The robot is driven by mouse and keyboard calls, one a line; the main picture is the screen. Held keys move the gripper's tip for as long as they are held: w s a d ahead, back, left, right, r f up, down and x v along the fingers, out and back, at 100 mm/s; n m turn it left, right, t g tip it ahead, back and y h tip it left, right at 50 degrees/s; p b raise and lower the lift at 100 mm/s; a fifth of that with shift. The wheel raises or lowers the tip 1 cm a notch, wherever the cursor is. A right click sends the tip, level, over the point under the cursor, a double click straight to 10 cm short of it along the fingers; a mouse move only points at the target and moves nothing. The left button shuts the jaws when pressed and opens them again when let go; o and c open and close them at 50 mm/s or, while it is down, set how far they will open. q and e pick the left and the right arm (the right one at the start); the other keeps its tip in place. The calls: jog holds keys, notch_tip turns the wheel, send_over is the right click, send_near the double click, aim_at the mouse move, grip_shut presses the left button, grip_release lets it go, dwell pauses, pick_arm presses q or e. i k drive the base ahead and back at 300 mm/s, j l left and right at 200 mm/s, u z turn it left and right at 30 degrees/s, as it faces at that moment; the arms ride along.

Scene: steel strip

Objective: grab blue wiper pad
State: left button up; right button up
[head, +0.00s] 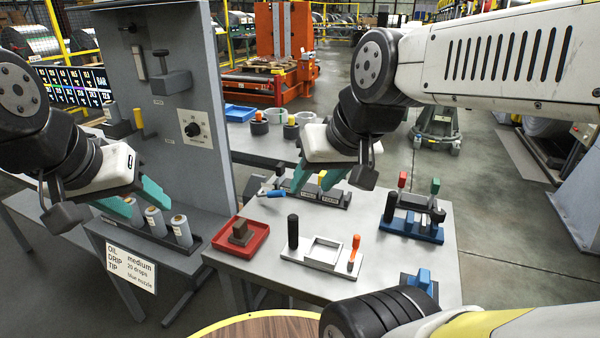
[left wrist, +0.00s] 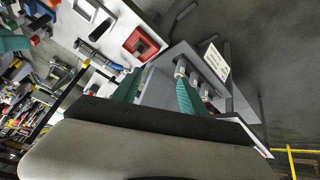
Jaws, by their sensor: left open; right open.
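Several blue things show, and I cannot tell for sure which is the wiper pad. A blue block (head: 424,277) sits in a dark holder at the table's lower right edge. A blue-bodied tool (head: 274,193) lies near the table's left back edge, close to my right gripper. My right gripper (head: 316,186) is open and empty above the back of the table, in front of a dark labelled rack (head: 322,197). My left gripper (head: 136,203) is open and empty by the grey bottles; its parted teal fingers also show in the left wrist view (left wrist: 160,98).
A red tray (head: 262,240) holds a brown block. Several grey bottles (head: 181,231) stand in a rack on the left bench. A tall grey panel (head: 196,175) rises behind it. A white frame fixture (head: 318,264) and a blue-based fixture (head: 412,230) occupy the table.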

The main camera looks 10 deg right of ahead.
aim_at(422, 280)
jog(key=z, duration=0.45)
jog(key=k+z, duration=0.1)
jog(key=z, duration=0.75)
jog(key=k+l+z, duration=0.1)
jog(key=z, duration=0.3)
jog(key=k+j+u, duration=0.2)
jog(key=u, duration=0.25)
jog(key=k, duration=0.1)
